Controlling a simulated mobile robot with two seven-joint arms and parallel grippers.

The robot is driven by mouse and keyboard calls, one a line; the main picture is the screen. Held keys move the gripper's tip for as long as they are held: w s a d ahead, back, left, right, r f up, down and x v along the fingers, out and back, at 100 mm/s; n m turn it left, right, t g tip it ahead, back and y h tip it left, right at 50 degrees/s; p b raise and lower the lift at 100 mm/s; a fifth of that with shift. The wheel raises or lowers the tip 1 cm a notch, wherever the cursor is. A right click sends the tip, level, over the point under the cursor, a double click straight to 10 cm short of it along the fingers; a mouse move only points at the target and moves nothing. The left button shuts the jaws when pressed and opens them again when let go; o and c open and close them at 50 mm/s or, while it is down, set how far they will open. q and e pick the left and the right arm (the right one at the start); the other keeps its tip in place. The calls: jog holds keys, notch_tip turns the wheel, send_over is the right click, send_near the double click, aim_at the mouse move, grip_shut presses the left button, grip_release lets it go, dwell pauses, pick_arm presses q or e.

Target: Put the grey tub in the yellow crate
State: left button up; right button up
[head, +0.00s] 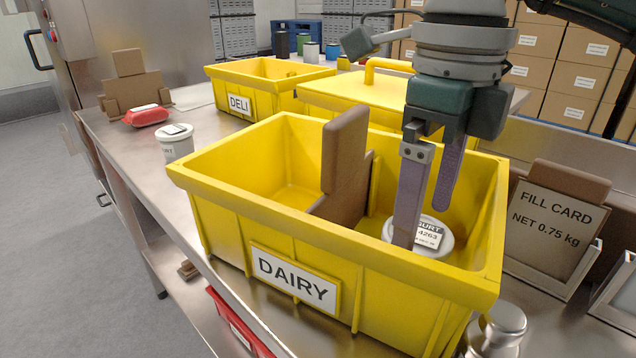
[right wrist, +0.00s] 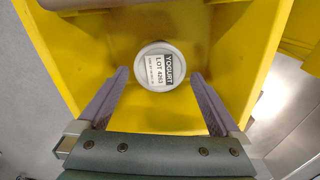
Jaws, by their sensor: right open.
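A pale grey tub (head: 436,240) with a yogurt label on its lid sits upright in the right compartment of the yellow crate (head: 215,208), which is labelled DAIRY. The tub also shows in the right wrist view (right wrist: 160,68), ahead of the fingertips and apart from both. My right gripper (head: 422,226) points down into that compartment, open and empty, with one finger partly in front of the tub. A second pale tub (head: 177,145) stands on the steel table left of the crate. My left gripper is not in view.
A brown divider (head: 343,165) rises inside the crate beside the gripper. A yellow DELI crate (head: 262,85) and a yellow lid with a handle (head: 360,90) lie behind. A fill card stand (head: 548,235) and a metal weight (head: 497,328) are at the right.

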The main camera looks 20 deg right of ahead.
aim_at(421, 234)
notch_tip(421, 234, up, 8)
jog(key=shift+r+p, duration=0.25)
jog(key=shift+p, duration=0.1)
dwell(0.5)
dwell(0.9)
